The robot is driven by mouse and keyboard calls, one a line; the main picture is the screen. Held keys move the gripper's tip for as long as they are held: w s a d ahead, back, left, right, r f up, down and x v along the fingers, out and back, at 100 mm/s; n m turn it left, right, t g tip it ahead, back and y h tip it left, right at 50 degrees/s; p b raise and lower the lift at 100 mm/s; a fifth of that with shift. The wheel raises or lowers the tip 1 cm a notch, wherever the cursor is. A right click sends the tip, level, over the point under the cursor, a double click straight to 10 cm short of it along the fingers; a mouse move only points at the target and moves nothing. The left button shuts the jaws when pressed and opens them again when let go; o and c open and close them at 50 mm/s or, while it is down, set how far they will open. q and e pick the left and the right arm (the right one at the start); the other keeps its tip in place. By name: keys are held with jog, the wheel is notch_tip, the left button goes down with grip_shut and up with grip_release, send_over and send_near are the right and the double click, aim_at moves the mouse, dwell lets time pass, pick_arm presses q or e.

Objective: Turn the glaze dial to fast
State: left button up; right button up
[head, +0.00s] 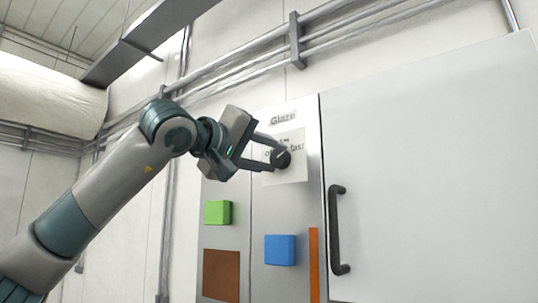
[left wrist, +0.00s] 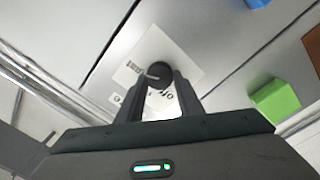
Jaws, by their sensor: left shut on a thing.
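The glaze dial (head: 283,158) is a small dark round knob on a white label plate (head: 297,172) under the word "Glaze" on a grey panel. The word "fast" shows to the right of the knob; the other markings are partly hidden. My left gripper (head: 273,156) reaches in from the left and is shut on the knob. In the left wrist view the dial (left wrist: 159,71) sits between the fingertips of my left gripper (left wrist: 160,80), with a light pointer mark on it directed to the left. My right gripper is in neither view.
Below the dial are a green block (head: 217,212), a blue block (head: 280,249) and a brown panel (head: 221,275). An orange strip (head: 314,264) runs beside a large pale door with a dark handle (head: 338,230). Pipes (head: 300,45) cross the wall above.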

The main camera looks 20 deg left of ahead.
pick_arm(q)
jog(key=shift+d+f, duration=0.1)
jog(key=shift+f, duration=0.1)
jog(key=o, duration=1.1)
jog(key=shift+c, duration=0.2)
jog(key=shift+r, duration=0.1)
jog(key=shift+s, duration=0.15)
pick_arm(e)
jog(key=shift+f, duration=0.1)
pick_arm(q)
jog(key=shift+s+a+b, duration=0.35)
jog(key=shift+s+b, duration=0.1)
jog(key=shift+s, duration=0.05)
jog(key=b+v, duration=0.5)
jog(key=v, duration=1.1)
jog(key=shift+b, duration=0.35)
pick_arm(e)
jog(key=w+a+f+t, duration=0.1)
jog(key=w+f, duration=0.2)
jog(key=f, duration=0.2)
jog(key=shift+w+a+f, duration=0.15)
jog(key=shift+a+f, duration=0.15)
